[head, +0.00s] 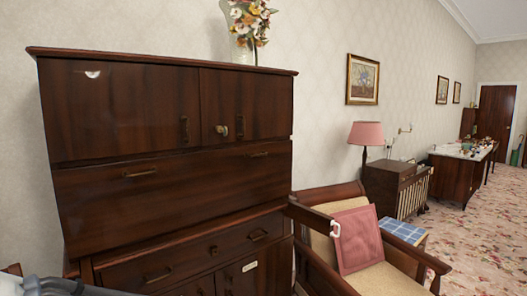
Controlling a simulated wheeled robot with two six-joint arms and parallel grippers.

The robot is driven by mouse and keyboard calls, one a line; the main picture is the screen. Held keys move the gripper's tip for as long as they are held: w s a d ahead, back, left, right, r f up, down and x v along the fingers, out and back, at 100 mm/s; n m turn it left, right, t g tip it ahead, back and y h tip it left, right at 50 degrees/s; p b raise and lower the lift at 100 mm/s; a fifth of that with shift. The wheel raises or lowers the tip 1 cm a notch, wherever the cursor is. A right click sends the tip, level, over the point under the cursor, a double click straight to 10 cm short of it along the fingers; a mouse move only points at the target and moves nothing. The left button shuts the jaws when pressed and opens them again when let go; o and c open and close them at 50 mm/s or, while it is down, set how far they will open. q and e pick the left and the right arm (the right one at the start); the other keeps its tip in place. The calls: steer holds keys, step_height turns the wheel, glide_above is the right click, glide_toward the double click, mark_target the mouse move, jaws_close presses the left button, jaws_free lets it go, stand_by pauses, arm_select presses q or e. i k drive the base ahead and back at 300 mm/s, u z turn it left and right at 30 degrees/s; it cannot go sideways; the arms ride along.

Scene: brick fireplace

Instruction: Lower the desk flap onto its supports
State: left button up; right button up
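The desk is a tall dark wooden cabinet (170,110) against the wall at the left. Its wide middle panel (190,190), with two brass handles, looks like the flap and stands upright, flush with the front. I cannot tell for sure that it is the flap. No pulled-out supports show. Above it are two doors with handles and a brass knob or key; below it are a drawer (200,250) with two handles and lower doors. A grey and white part of my arm shows at the bottom left corner. Neither gripper's fingers are in view.
A wooden armchair with a pink cushion (357,240) stands close to the cabinet's right. A pink lamp (366,134), a small cabinet (392,185) and a sideboard (458,175) line the wall beyond. Patterned carpet (475,250) is open at the right. A flower vase (243,50) stands on top.

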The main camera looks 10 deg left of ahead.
mark_target(102, 206)
steer(key=u, duration=0.05)
steer(key=i, duration=1.55)
steer(key=u, duration=0.25)
